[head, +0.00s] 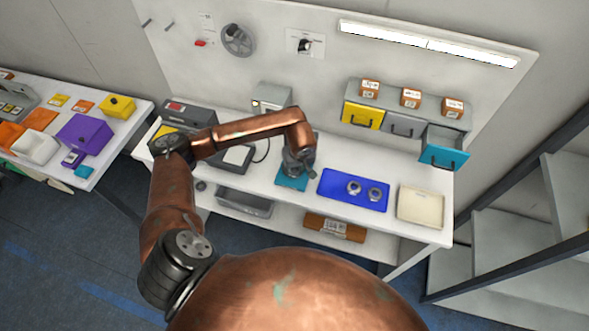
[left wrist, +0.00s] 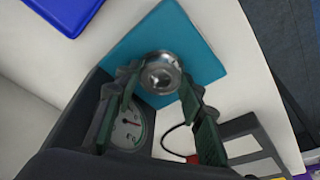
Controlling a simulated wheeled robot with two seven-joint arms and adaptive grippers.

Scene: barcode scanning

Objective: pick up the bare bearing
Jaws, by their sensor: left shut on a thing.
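A round silver bearing (left wrist: 160,72) shows between the fingertips of my left gripper (left wrist: 163,82) in the left wrist view. It is over the teal mat (left wrist: 205,58), and I cannot tell whether it touches it. In the head view my left gripper (head: 294,172) reaches down over the teal mat (head: 290,184) and hides the bearing. The gripper is shut on the bearing, with a finger on each side. Two more silver round parts, one on the left (head: 354,188) and one on the right (head: 375,195), sit on the blue mat (head: 338,197). My right gripper is not in view.
A cream tray (head: 420,207) stands right of the blue mat. Yellow, grey and teal drawers (head: 440,148) line the back right. A dark device with a light top (head: 236,158) is left of the teal mat. A side table (head: 60,125) holds coloured boxes.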

